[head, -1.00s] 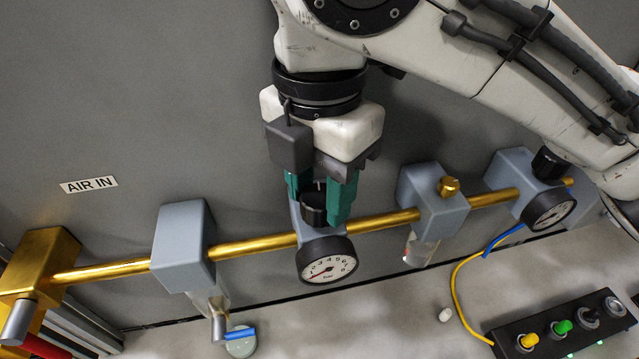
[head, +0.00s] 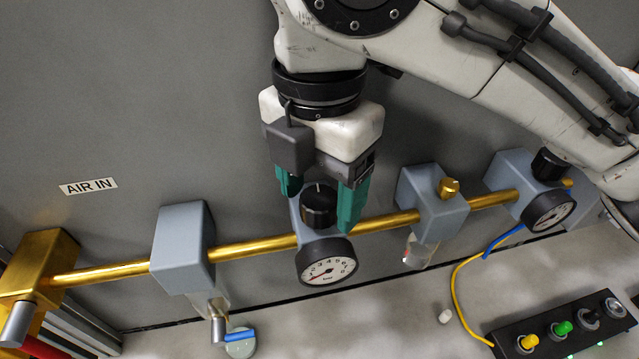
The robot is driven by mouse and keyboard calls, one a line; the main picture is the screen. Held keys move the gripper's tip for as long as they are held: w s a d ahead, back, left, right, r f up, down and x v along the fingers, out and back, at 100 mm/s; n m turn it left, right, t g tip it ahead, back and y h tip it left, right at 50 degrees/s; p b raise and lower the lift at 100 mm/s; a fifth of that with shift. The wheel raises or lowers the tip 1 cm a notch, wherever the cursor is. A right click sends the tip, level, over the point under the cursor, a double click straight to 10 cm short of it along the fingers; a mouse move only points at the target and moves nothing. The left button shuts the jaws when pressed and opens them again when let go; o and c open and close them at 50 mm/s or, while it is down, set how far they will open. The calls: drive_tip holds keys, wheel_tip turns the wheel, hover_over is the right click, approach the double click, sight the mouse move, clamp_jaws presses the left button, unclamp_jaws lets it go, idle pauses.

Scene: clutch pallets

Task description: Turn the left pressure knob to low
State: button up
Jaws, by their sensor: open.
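The left pressure knob (head: 319,207) is black and ribbed, with a light mark on its top. It sits on a grey regulator block above a round gauge (head: 327,263), whose red needle points to the low end at lower left. My gripper (head: 321,210) is open, with its green fingers on either side of the knob. Gaps show between the fingers and the knob. The left finger's tip is partly hidden behind the knob and block. A second black knob (head: 551,163) sits with its own gauge (head: 549,209) at the right.
A brass pipe (head: 100,270) links the grey blocks, including one at left (head: 183,248) and one with a brass knob (head: 434,203). A black button box (head: 560,335) stands at lower right, with yellow and blue tubes nearby. An AIR IN label (head: 88,186) is on the wall.

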sight(319, 197)
wheel_tip(319, 197, up, 11)
drive_tip(key=b, duration=0.1)
idle(0.5)
drive_tip(key=shift+f, duration=0.1)
